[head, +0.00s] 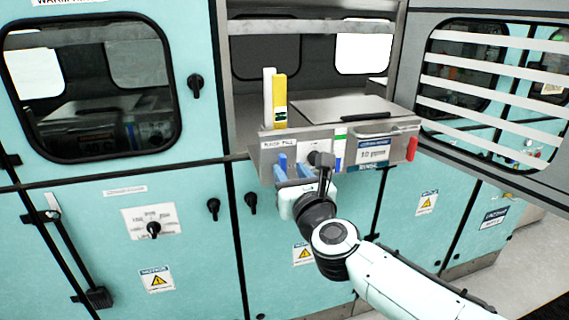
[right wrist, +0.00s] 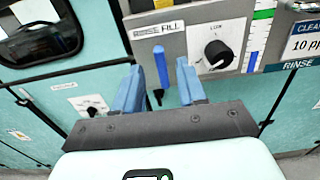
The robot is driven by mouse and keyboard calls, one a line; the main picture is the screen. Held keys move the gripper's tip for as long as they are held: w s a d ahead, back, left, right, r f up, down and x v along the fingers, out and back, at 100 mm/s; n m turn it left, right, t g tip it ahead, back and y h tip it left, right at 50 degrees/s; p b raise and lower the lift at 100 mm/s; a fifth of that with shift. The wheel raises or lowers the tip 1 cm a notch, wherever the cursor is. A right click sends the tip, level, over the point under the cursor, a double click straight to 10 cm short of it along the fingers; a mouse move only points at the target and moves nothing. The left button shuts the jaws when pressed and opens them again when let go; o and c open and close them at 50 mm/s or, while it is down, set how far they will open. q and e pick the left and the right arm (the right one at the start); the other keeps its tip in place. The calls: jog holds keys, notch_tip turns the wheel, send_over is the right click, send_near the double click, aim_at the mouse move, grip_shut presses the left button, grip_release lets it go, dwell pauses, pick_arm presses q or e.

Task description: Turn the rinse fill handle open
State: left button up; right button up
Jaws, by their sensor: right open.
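The rinse fill handle (right wrist: 159,66) is a blue upright lever below the RINSE FILL label on the grey panel. It also shows in the head view (head: 283,160), partly hidden by my right gripper. My right gripper (right wrist: 160,72) is open, with one blue finger to the left of the handle and one to the right. Gaps show between the handle and both fingers in the right wrist view. How deep the fingertips reach along it is unclear. My left gripper is not in view.
A black knob (right wrist: 218,54) sits just right of the handle. Further right are a green-and-blue level strip (right wrist: 258,38), a CLEAN sign (head: 373,152) and a red-ended bar (head: 411,149). A yellow bar (head: 280,100) stands above the panel. A slatted door (head: 490,90) is open at right.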

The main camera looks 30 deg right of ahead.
aim_at(284, 163)
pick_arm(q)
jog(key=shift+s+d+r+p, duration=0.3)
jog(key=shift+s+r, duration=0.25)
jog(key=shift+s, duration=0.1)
pick_arm(e)
jog(key=shift+x, duration=2.25)
jog(key=shift+c, duration=0.3)
grip_shut()
